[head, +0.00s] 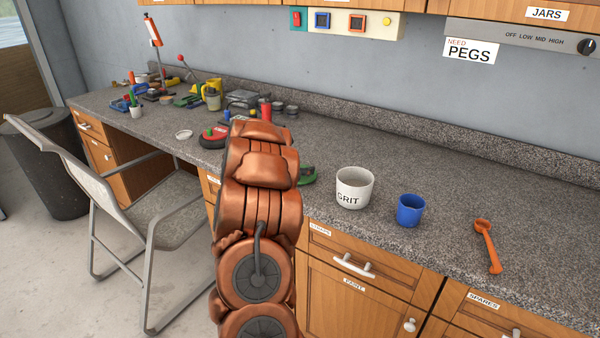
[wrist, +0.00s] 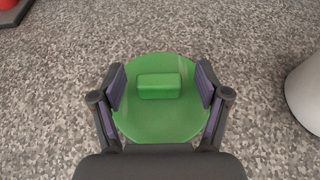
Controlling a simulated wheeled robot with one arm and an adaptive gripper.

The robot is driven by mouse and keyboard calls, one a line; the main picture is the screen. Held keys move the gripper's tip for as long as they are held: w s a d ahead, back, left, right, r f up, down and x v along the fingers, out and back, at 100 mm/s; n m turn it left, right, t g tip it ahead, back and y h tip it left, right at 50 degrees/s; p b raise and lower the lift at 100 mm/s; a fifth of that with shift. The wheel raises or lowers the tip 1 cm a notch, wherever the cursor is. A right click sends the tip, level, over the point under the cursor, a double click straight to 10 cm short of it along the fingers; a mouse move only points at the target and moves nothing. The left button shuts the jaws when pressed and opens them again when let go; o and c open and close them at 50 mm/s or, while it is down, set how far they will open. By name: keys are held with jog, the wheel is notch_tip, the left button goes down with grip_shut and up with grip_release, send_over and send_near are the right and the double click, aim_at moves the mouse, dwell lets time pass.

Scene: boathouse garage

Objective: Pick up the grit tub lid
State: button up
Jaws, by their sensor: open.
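The grit tub lid (wrist: 160,118) is a green disc with a raised block handle (wrist: 159,86), lying flat on the counter in the wrist view. In the head view only its right edge (head: 309,176) shows; my copper-coloured arm hides the rest. My gripper (wrist: 160,88) is open above the lid, one finger on each side of the handle, with a gap on both sides. The white grit tub (head: 352,188), marked GRIT, stands open to the right of the lid. Its side (wrist: 305,90) shows at the right edge of the wrist view.
A blue cup (head: 410,210) and an orange scoop-like tool (head: 487,246) are right of the tub on the speckled counter (head: 440,187). A red and dark object (head: 213,137) lies left of my arm. Tools crowd the far left. A chair (head: 150,205) stands in front.

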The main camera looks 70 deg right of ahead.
jog(key=shift+d, duration=0.1)
jog(key=shift+c, duration=0.4)
jog(key=c, duration=1.1)
